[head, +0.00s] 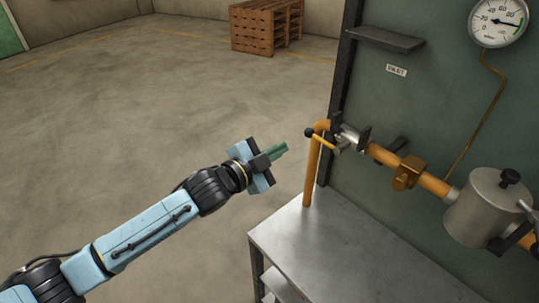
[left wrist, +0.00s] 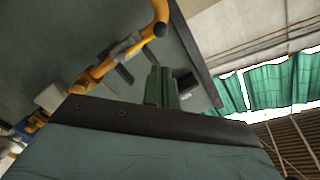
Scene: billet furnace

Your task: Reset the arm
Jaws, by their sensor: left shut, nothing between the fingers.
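My left arm reaches in from the lower left in the head view. Its left gripper (head: 280,153) has green fingers closed together with nothing between them. It hangs in the air left of the orange pipe, apart from it and from the metal table. In the left wrist view the shut green fingers (left wrist: 162,88) stand in front of the dark panel. My right gripper is in neither view.
A gauge (head: 498,20) and grey canister (head: 485,208) are at right. A metal table (head: 330,245) stands below. Wooden pallets (head: 252,30) are far back. The floor at left is clear.

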